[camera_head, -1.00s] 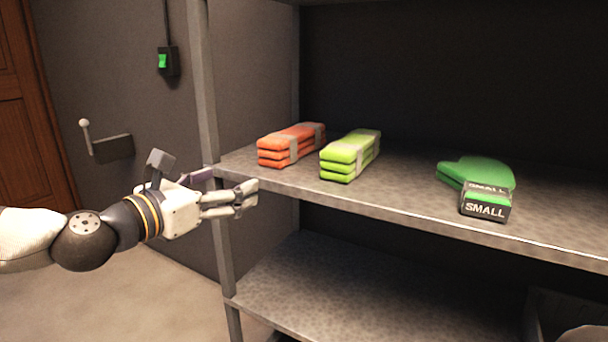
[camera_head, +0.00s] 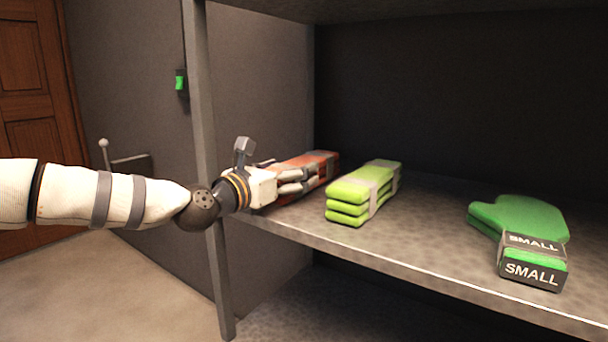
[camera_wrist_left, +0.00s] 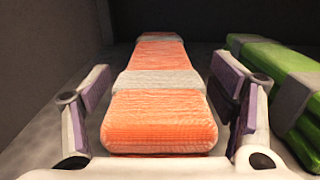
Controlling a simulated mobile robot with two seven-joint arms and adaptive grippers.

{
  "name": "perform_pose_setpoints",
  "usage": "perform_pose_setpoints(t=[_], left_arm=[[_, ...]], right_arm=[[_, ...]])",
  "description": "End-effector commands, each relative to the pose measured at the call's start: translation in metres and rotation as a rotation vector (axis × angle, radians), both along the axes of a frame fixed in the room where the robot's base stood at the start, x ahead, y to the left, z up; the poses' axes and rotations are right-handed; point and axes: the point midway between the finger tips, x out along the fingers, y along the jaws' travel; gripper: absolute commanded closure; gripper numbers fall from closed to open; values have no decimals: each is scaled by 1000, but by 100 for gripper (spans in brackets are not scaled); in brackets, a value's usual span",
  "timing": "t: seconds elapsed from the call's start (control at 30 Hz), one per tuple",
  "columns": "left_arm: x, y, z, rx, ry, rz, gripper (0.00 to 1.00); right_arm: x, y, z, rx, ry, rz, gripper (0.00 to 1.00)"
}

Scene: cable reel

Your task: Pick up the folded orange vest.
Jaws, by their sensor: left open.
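The folded orange vest (camera_head: 318,160) with grey bands lies on the upper shelf near its left post, partly hidden behind my left gripper in the head view. My left gripper (camera_head: 296,182) is at the vest's near end. In the left wrist view the vest (camera_wrist_left: 158,118) lies between the two open fingers of the gripper (camera_wrist_left: 160,105), with the fingers one on each side. A small gap shows on both sides of the vest. My right gripper is in neither view.
A folded yellow-green vest (camera_head: 350,200) lies close on the right of the orange one; its edge is near the right finger in the wrist view. Green gloves (camera_head: 525,222) labelled SMALL lie farther right. The shelf post (camera_head: 197,120) stands left of the gripper.

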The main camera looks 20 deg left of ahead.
Motion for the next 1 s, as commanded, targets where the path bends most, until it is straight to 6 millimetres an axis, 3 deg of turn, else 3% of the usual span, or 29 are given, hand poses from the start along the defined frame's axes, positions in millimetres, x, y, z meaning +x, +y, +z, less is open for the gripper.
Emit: perform_pose_setpoints(t=[0.2, 0.27, 0.4, 0.43, 0.83, 1.0], left_arm=[[2, -1, 0, -1, 0, 0, 22], [2, -1, 0, -1, 0, 0, 33], [2, -1, 0, -1, 0, 0, 65], [2, 0, 0, -1, 0, 0, 67], [2, 0, 1, 0, -1, 1, 69], [2, 0, 19, 0, -6, 2, 69]], right_arm=[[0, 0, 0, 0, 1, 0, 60], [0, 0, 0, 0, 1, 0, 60], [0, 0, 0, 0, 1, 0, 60], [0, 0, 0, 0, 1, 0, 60], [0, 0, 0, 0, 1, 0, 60], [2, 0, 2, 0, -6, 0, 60]])
